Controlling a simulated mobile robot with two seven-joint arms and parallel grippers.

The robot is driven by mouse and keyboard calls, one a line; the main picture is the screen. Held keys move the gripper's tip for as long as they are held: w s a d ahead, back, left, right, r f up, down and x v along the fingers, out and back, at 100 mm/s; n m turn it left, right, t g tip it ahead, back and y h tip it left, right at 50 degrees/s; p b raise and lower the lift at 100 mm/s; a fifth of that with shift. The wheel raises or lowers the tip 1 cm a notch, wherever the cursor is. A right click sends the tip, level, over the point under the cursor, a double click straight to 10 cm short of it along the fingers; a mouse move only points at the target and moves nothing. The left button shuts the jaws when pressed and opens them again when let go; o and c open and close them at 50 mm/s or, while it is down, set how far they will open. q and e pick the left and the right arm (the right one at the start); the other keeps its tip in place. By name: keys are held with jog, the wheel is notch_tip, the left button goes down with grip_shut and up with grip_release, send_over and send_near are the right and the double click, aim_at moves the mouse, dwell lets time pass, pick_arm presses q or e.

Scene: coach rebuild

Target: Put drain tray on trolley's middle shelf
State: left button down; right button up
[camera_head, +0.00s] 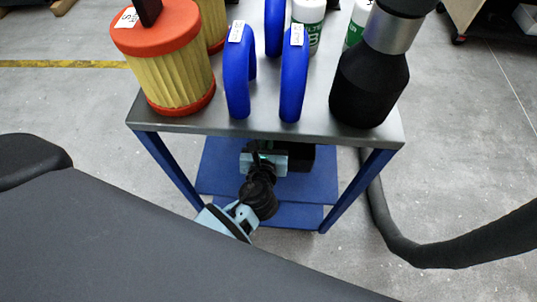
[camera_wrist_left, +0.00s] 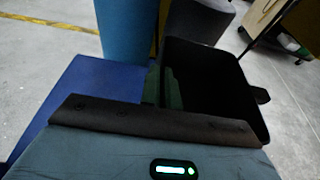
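The trolley (camera_head: 155,128) has a grey metal top and blue legs. Its blue middle shelf (camera_head: 222,165) shows below the top and appears in the left wrist view (camera_wrist_left: 85,85). The black drain tray (camera_head: 299,157) is partly visible under the trolley's top, over the middle shelf. In the left wrist view the tray (camera_wrist_left: 235,75) is open-topped with a side tab, directly beyond my gripper. I cannot tell whether it touches the shelf. My left gripper (camera_head: 270,158) reaches under the top beside the tray; its fingertips are hidden. My right gripper is out of view.
On the trolley's top stand an orange-and-yellow filter (camera_head: 180,70), blue rings (camera_head: 238,75), white-and-green containers (camera_head: 308,22) and a black tapered thing with a silver band (camera_head: 368,85). A thick black curved tube (camera_head: 440,252) lies at right. A dark grey surface (camera_head: 150,235) fills the foreground.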

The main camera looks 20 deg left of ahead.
pick_arm(q)
notch_tip(320, 180, down, 3)
jog(key=shift+r+b, duration=0.15)
jog(key=shift+b, duration=0.3)
jog(key=shift+f, duration=0.25)
notch_tip(320, 180, down, 4)
jog(key=shift+b, duration=1.25)
jog(key=shift+f, duration=0.3)
